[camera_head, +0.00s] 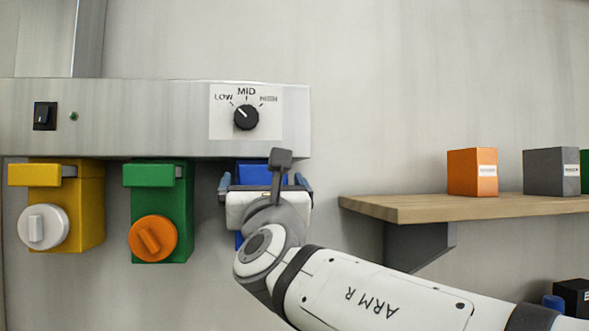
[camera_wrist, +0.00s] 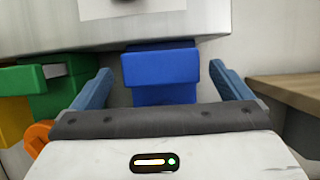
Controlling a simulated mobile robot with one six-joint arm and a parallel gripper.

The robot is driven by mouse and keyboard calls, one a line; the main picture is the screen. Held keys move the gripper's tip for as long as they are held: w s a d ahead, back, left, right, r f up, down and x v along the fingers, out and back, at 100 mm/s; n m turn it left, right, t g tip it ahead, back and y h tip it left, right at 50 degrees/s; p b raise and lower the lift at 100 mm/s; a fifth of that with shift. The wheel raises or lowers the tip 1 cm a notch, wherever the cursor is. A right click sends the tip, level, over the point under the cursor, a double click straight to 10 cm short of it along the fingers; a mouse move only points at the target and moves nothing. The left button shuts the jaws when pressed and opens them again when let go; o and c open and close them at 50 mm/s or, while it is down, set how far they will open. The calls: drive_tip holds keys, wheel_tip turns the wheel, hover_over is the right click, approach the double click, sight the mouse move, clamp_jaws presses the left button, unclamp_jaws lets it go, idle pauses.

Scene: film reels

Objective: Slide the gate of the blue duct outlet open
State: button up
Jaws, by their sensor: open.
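The blue duct outlet (camera_head: 262,170) hangs under the steel panel, mostly hidden behind my gripper (camera_head: 263,182) in the head view. In the wrist view its blue gate (camera_wrist: 160,67) is a wide block across the top front, with the narrower outlet body (camera_wrist: 163,96) below. My gripper (camera_wrist: 161,74) is open and empty. Its two blue fingers point toward the outlet, one on each side of the gate, with a gap showing on both sides. The depth between the fingertips and the gate is hard to tell.
A green outlet (camera_head: 175,200) with an orange knob (camera_head: 153,238) and a yellow outlet (camera_head: 90,205) with a white knob (camera_head: 43,227) hang to the left. The steel panel (camera_head: 160,130) carries a dial (camera_head: 246,117). A wooden shelf (camera_head: 420,208) with boxes is at right.

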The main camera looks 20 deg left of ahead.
drive_tip(key=shift+p+x, duration=0.4)
drive_tip(key=shift+x, duration=0.95)
drive_tip(key=shift+d, duration=0.1)
drive_tip(key=shift+c, duration=0.6)
